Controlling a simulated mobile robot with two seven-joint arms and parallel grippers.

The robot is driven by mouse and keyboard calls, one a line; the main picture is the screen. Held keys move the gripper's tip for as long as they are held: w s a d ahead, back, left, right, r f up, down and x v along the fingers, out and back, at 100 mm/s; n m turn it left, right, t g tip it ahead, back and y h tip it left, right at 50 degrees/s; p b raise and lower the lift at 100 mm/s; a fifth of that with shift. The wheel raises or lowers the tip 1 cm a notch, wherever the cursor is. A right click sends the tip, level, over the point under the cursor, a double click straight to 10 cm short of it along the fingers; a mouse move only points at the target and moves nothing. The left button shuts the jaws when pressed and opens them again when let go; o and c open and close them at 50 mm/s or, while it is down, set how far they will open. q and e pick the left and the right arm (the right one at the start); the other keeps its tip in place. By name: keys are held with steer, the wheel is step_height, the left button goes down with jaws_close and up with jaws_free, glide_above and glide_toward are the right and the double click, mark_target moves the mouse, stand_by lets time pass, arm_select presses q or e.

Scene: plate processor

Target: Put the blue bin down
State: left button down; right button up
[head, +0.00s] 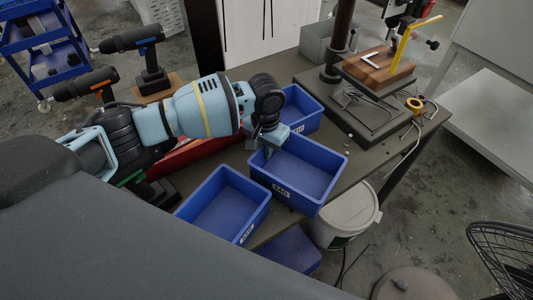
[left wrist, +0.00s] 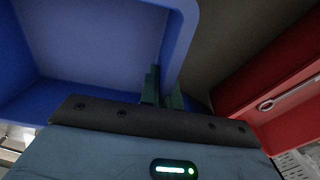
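A blue bin (head: 312,172) with a white label on its front shows in the middle of the head view, upright and empty. My left gripper (head: 268,150) is at its upper left rim. In the left wrist view, the green fingers (left wrist: 163,92) are on either side of the wall of the blue bin (left wrist: 95,45), shut on it. The bin's near part extends out over the table's front edge. Whether its base touches the table is hidden. My right gripper is in neither view.
Another blue bin (head: 222,204) stands at the left, and one (head: 301,110) stands behind. A blue bin (head: 290,250) is lower down in front. A white bucket (head: 345,217) stands below the table edge. A drill stand (head: 365,110) is at the back right. A red box (left wrist: 270,85) is beside the gripper.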

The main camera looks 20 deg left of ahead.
arm_select(q)
steer(key=shift+f, duration=0.9)
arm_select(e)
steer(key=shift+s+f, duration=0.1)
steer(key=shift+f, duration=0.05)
arm_select(q)
steer(key=shift+f, duration=0.15)
steer(key=c, duration=1.6)
jaws_free()
